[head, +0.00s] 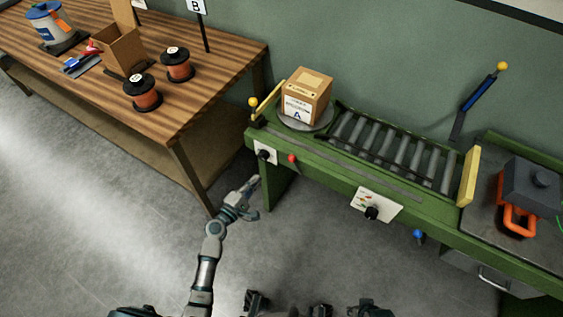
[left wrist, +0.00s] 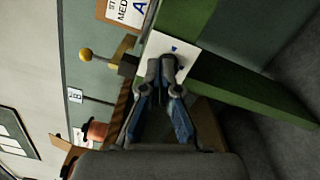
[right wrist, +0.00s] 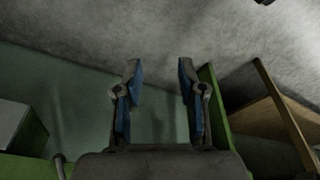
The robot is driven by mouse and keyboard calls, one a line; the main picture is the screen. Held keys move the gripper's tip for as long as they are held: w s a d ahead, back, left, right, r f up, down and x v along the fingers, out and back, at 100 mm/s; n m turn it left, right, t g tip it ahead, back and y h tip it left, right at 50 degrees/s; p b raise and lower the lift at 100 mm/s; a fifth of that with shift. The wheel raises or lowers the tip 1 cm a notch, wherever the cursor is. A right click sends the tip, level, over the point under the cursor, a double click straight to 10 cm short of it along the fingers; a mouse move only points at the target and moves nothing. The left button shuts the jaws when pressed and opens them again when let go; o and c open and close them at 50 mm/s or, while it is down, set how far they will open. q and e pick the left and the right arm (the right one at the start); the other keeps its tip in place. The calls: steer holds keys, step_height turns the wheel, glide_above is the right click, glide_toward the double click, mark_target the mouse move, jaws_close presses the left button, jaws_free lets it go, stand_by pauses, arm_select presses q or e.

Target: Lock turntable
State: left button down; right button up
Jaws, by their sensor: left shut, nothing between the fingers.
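The turntable (head: 325,122) is a grey disc at the left end of the green conveyor bench, with a cardboard box (head: 309,92) labelled A on it. On the bench's front are a white plate with a black knob (head: 264,154) and a small red-knobbed lever (head: 292,158). A yellow-knobbed lever (head: 253,102) stands by the turntable. My left gripper (head: 255,184) is shut and empty, below and in front of the black knob. In the left wrist view its fingertips (left wrist: 162,62) overlap the white plate (left wrist: 182,50) and hide its knob. My right gripper (right wrist: 158,68) is open and empty.
Rollers (head: 390,148) run right from the turntable to a yellow stop (head: 469,176). Another white plate with a black knob (head: 372,212) is on the bench front. A wooden table (head: 215,75) with spools stands left. Grey floor in front is clear.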

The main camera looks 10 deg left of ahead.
mark_target(288, 155)
arm_select(q)
steer(key=x, duration=0.9)
steer(key=shift+w+d+f, duration=0.15)
steer(key=shift+w+d, duration=0.05)
steer(key=shift+w, duration=0.1)
steer(key=shift+w+d+r, duration=0.15)
steer(key=shift+d+r, duration=0.1)
steer(key=shift+d, duration=0.3)
steer(key=shift+d+r+p, duration=0.2)
steer(key=shift+d, duration=0.25)
steer(key=shift+d+r+p, duration=0.2)
steer(key=shift+d, duration=0.3)
steer(key=shift+s+d+r, duration=0.1)
steer(key=shift+s+d, duration=0.2)
steer(key=shift+d, duration=0.15)
arm_select(e)
steer(key=x, duration=0.3)
steer(key=shift+w, duration=0.1)
